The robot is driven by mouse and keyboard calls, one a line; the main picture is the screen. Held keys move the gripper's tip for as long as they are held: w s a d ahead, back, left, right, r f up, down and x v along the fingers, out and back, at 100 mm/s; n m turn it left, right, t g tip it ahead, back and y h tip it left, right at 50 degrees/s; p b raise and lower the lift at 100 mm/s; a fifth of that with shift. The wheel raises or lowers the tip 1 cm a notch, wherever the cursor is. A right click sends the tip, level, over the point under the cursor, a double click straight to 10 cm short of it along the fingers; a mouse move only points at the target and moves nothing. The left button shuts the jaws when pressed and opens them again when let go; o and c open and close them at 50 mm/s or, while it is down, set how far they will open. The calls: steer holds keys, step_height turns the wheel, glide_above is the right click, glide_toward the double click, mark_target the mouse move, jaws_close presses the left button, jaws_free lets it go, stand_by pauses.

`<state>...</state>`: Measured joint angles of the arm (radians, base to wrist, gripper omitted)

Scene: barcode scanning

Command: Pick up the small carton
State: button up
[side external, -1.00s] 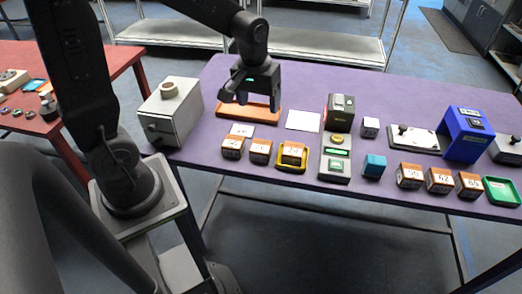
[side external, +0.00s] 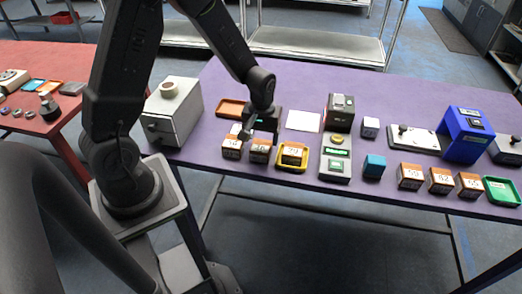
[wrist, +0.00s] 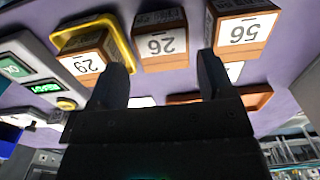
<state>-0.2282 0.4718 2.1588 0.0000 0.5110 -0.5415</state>
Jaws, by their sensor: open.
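Several small brown cartons with white number labels stand along the front of the purple table. On the left are carton 56 (side external: 231,149), carton 26 (side external: 259,154) and carton 29 (side external: 292,151), which sits in a yellow tray (side external: 291,168). My gripper (side external: 259,135) is open and low, just behind cartons 56 and 26. In the wrist view, my gripper's (wrist: 160,75) two fingers are spread and empty, with carton 26 (wrist: 162,42) ahead between them. Carton 29 (wrist: 88,62) and carton 56 (wrist: 244,28) are on either side.
An orange tray (side external: 230,107) lies behind my gripper. A grey box (side external: 176,112) stands at left. A device with a green display (side external: 335,165), a teal box (side external: 374,166), more cartons (side external: 440,181), a blue machine (side external: 470,133) and a green tray (side external: 502,191) are at right.

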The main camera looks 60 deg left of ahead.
mark_target(261, 146)
steer(key=f, duration=0.4)
steer(key=shift+a+f, duration=0.2)
steer(key=shift+f, duration=0.2)
steer(key=shift+c, duration=0.4)
steer(key=c, duration=0.7)
steer(key=shift+r, duration=0.1)
